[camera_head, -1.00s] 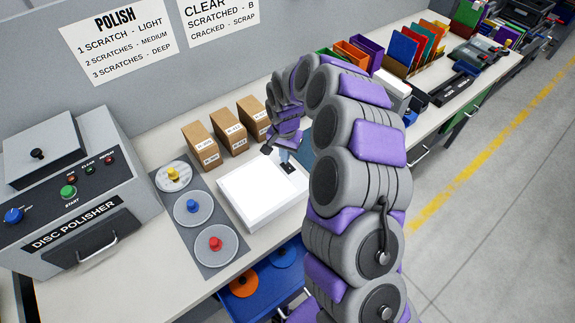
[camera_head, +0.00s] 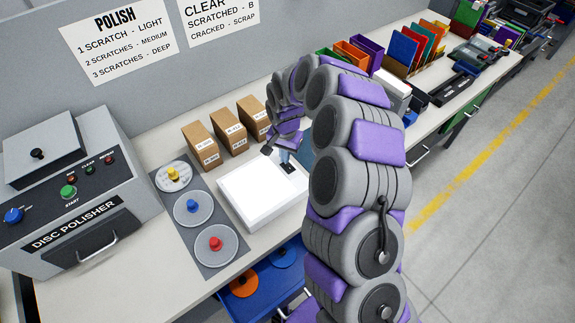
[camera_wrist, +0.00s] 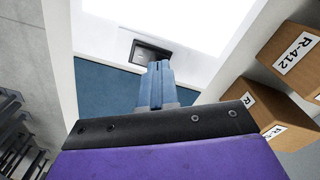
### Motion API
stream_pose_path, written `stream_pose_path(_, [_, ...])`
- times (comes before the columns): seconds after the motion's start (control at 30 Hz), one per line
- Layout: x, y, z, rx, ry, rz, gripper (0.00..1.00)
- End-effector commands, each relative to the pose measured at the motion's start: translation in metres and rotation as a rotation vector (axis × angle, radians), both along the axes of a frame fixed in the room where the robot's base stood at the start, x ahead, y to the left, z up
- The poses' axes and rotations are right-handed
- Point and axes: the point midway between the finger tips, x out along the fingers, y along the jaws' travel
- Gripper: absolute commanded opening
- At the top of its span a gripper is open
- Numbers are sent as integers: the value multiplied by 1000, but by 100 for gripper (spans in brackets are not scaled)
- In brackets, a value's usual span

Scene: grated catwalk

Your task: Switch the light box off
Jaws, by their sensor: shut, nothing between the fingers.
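The light box (camera_head: 252,196) lies flat on the bench, and its panel is bright white. It also fills the top of the wrist view (camera_wrist: 185,22). A small black switch (camera_head: 290,168) sits on its right-hand border, and shows dark in the wrist view (camera_wrist: 150,53). My gripper (camera_head: 285,158) is over that border, close by the switch. In the wrist view its blue-grey fingers (camera_wrist: 159,66) are together and empty, with the tips overlapping the switch's lower edge. I cannot tell whether they touch it. The fingers hide part of the switch.
Several small cardboard boxes (camera_head: 228,138) stand behind the light box. Discs with coloured knobs (camera_head: 193,207) lie to its left, beside the disc polisher (camera_head: 75,195). An open blue drawer (camera_head: 265,283) is below the front edge. A blue surface (camera_wrist: 105,88) lies beside the light box.

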Motion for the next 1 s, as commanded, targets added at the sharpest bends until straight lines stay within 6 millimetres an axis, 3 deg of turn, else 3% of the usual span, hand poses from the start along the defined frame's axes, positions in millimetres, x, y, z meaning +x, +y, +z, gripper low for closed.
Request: stream_pose_path(1.0, [0, 0, -14, 0, 0, 0, 0])
